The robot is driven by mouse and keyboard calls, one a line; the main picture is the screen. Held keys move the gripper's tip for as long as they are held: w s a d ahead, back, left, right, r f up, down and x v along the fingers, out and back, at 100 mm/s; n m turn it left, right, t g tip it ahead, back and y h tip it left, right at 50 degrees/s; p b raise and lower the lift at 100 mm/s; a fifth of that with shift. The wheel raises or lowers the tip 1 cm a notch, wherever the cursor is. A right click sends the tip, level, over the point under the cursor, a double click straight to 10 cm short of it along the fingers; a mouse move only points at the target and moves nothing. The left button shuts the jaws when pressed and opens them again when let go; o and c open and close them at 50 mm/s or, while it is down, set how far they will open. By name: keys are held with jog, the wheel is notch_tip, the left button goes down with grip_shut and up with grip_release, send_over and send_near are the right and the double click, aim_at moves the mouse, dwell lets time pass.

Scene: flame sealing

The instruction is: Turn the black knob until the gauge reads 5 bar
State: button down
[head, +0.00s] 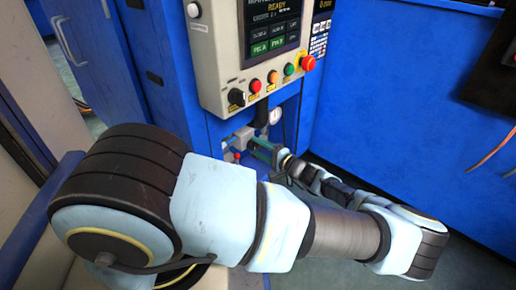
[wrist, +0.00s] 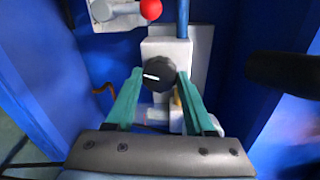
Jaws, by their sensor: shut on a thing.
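The black knob (wrist: 159,74) sits at the front of a pale grey regulator body in the wrist view, with a white mark on its face pointing left. My gripper (wrist: 157,80) has a green finger on each side of the knob and is shut on it. In the head view my gripper (head: 262,150) reaches the regulator (head: 240,138) low on the blue machine, and the knob is hidden there. The gauge (head: 275,116) is a small round white dial just above my gripper in the head view. Its reading is too small to make out.
A control panel (head: 232,62) with a screen, several coloured buttons and a black selector (head: 236,97) hangs above the regulator. A red ball-ended lever (wrist: 150,9) is above the knob in the wrist view. Blue machine walls (head: 400,90) stand close on the right.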

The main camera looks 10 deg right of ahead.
dwell(0.3)
jog(key=shift+c, duration=1.3)
grip_release()
jog(key=shift+s+d, duration=0.1)
jog(key=p+v, duration=0.1)
jog(key=v, duration=0.9)
jog(key=shift+s+d, duration=0.2)
